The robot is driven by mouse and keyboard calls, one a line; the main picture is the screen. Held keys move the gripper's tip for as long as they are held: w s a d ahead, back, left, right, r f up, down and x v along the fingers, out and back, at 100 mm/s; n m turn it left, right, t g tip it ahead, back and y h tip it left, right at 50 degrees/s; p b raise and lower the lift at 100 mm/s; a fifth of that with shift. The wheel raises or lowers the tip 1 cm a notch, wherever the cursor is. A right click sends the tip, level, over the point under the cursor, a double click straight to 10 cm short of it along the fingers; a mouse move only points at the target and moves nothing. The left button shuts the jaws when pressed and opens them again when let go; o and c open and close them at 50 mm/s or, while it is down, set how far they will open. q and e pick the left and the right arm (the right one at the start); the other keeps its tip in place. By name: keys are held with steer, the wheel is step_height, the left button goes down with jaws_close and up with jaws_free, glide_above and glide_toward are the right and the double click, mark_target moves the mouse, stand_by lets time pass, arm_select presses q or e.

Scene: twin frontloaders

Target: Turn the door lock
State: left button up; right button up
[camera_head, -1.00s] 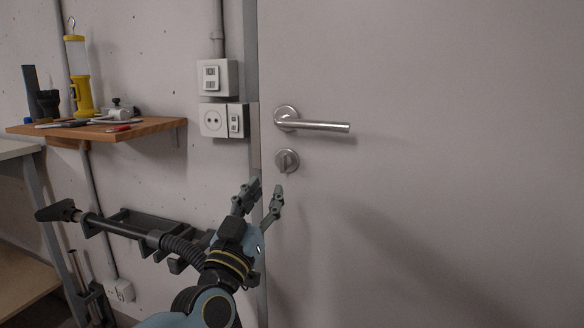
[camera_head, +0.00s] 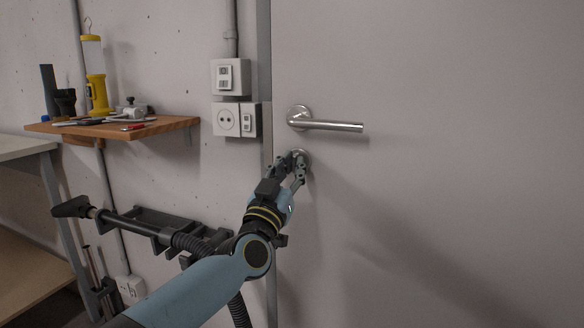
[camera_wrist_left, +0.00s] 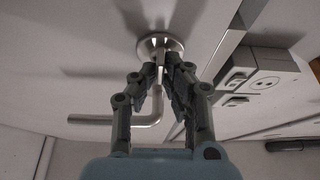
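The handle (camera_wrist_left: 105,119) lies lower in that view. My right gripper is not in view.
The grey door (camera_head: 450,200) fills the right side. A switch box (camera_head: 230,77) and a socket box (camera_head: 236,120) are on the wall left of the door frame. A wooden shelf (camera_head: 160,126) holds a yellow lamp (camera_head: 97,92) and tools. The space right of the handle is clear.

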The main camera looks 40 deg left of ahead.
arm_select(q)
jaws_close()
steer(key=shift+r+n+g+y+p, duration=0.15)
steer(key=shift+n+g+y+p, duration=0.15)
steer(key=shift+n+y+p, duration=1)
steer(key=n+g+y+p, duration=0.1)
steer(key=n, duration=0.2)
steer(key=n+y+p, duration=0.1)
steer(key=n+p, duration=0.1)
steer(key=n, duration=0.1)
steer(key=n+g+p, duration=0.1)
steer(key=n+p, duration=0.1)
steer(key=n, duration=0.1)
steer(key=shift+r+g+y, duration=0.1)
steer(key=shift+g+y, duration=0.2)
steer(key=shift+y, duration=0.1)
steer(key=n+g+p, duration=0.1)
steer(key=n+p, duration=0.1)
steer(key=n+g+p, duration=0.1)
steer(key=n+p, duration=0.1)
steer(key=n, duration=0.1)
steer(key=shift+d+n+y, duration=0.1)
steer(key=shift+n+y, duration=0.2)
steer(key=shift+y, duration=0.1)
steer(key=n+g+p, duration=0.2)
steer(key=n+p, duration=0.2)
steer(key=shift+n+h+p, duration=0.3)
steer(key=shift+n, duration=0.4)
steer(key=shift+f, duration=0.2)
